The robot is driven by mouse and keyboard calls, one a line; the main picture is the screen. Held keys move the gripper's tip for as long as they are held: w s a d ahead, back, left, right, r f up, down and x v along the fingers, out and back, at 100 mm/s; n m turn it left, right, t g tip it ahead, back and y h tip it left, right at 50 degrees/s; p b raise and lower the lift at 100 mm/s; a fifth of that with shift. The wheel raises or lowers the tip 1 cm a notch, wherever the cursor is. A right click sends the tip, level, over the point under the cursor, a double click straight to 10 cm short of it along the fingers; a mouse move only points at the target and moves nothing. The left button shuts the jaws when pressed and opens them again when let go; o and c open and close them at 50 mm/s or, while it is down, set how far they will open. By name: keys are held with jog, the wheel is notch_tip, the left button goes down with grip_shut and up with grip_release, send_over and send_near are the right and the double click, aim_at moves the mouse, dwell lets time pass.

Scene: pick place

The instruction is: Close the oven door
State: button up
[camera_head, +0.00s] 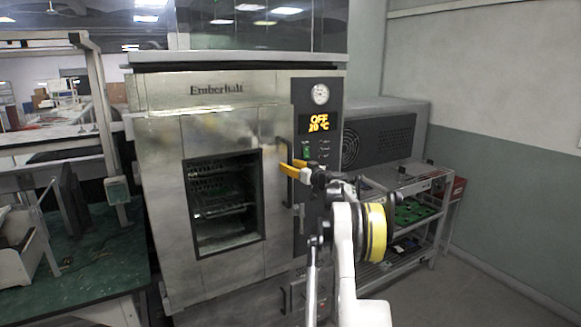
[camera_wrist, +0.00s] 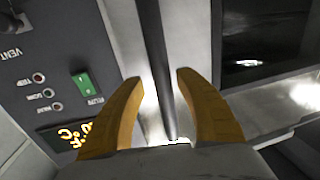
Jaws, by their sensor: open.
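The steel oven (camera_head: 215,90) stands in the middle of the head view. Its door (camera_head: 170,190) has a dark window, through which racks show. The door looks near the oven's front; whether it is fully shut or slightly ajar I cannot tell. A dark vertical handle (camera_head: 290,190) is on the door's right side. My gripper (camera_head: 290,166), with yellow fingers, is at the handle's upper part. In the wrist view, my open gripper (camera_wrist: 160,77) has the handle bar (camera_wrist: 152,40) between its fingers, with gaps showing on both sides.
The control panel (camera_head: 315,120) with a lit display and gauge lies just right of the handle. A metal shelf cart (camera_head: 440,205) with a grey unit (camera_head: 385,140) stands to the right. A green-topped bench (camera_head: 100,275) is at left. Floor shows at lower right.

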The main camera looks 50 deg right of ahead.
jog(key=s+a, duration=0.2)
jog(key=s, duration=1)
